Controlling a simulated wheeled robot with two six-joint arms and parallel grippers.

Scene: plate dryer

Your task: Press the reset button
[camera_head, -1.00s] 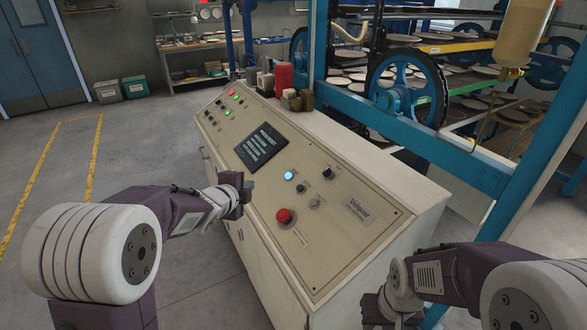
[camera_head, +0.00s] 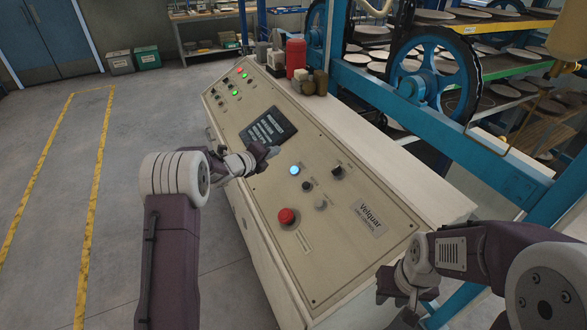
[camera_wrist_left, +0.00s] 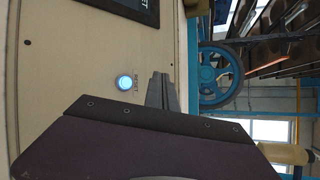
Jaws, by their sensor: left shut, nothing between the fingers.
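The beige control panel (camera_head: 285,262) carries a lit blue button (camera_head: 295,170) and a red mushroom button (camera_head: 287,216). Their labels are too small to read, so I cannot tell which is marked reset. My left gripper (camera_head: 271,152) is shut and empty over the panel, just up and left of the blue button in the head view. In the left wrist view the blue button (camera_wrist_left: 125,83) glows beside the closed fingers (camera_wrist_left: 160,80), with a visible gap between them. My right gripper (camera_head: 398,298) hangs near the panel's front right; its finger opening is unclear.
Small dark knobs (camera_head: 307,186) and a dark display (camera_head: 268,135) sit near the blue button. A red canister (camera_head: 296,58) and small containers stand on the panel's back ledge. A blue frame with a wheel (camera_head: 433,82) rises behind. Floor on the left is clear.

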